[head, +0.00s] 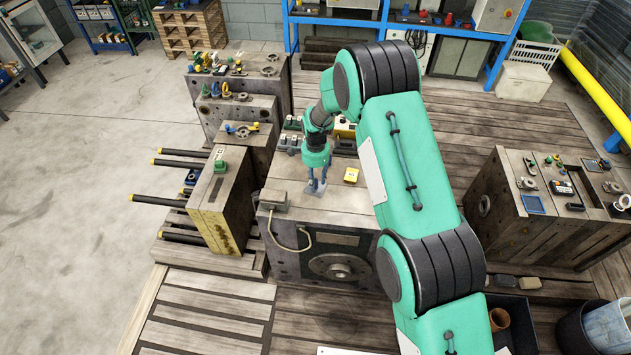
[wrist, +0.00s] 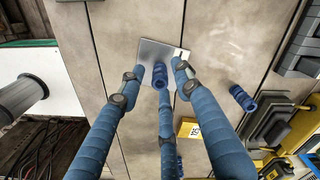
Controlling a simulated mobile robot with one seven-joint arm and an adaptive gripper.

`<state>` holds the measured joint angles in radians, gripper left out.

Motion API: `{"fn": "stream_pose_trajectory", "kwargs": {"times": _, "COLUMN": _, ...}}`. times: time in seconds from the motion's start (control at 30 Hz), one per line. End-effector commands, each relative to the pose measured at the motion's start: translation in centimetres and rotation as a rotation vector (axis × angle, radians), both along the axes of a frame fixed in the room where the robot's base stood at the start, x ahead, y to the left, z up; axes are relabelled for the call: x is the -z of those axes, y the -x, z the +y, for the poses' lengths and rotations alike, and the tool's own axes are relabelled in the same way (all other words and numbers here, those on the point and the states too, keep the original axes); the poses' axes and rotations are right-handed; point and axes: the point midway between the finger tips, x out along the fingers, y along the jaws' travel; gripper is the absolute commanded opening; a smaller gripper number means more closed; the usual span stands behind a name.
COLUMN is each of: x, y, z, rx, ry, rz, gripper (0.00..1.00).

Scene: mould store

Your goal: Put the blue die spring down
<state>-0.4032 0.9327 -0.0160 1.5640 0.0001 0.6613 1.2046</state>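In the wrist view a blue die spring (wrist: 160,77) shows between my fingertips, over or on a small grey metal plate (wrist: 152,50). My gripper (wrist: 161,70) has long blue fingers pointing down at the plate. Narrow gaps show between the spring and the left and right fingertips, so the gripper looks slightly open around it. A third finger partly hides the spring's lower end; contact there is unclear. In the head view my gripper (head: 317,183) is low over the plate (head: 315,193) on the mould block (head: 285,235); the spring cannot be made out there.
Another blue spring (wrist: 243,98) is right of my fingers. A yellow box (head: 351,175) sits on the block to the right, also in the wrist view (wrist: 188,128). Grey blocks (head: 288,143) stand behind. A grey bracket (head: 275,200) with a cable is at the front-left edge.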

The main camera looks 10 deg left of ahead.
Motion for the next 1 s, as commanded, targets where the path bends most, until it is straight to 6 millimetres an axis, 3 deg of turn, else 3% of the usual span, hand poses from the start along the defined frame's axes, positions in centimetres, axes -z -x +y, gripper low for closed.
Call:
{"fn": "stream_pose_trajectory", "kwargs": {"times": 0.6, "x": -9.2, "y": -0.1, "z": 0.0, "rx": 0.0, "ry": -0.001, "rz": -0.003, "gripper": 0.34}}
{"fn": "stream_pose_trajectory", "kwargs": {"times": 0.8, "x": -10.8, "y": 0.0, "z": 0.0, "rx": 0.0, "ry": 0.0, "rz": 0.0, "gripper": 0.34}}
{"fn": "stream_pose_trajectory", "kwargs": {"times": 1.0, "x": -11.2, "y": 0.0, "z": 0.0, "rx": 0.0, "ry": 0.0, "rz": 0.0, "gripper": 0.34}}
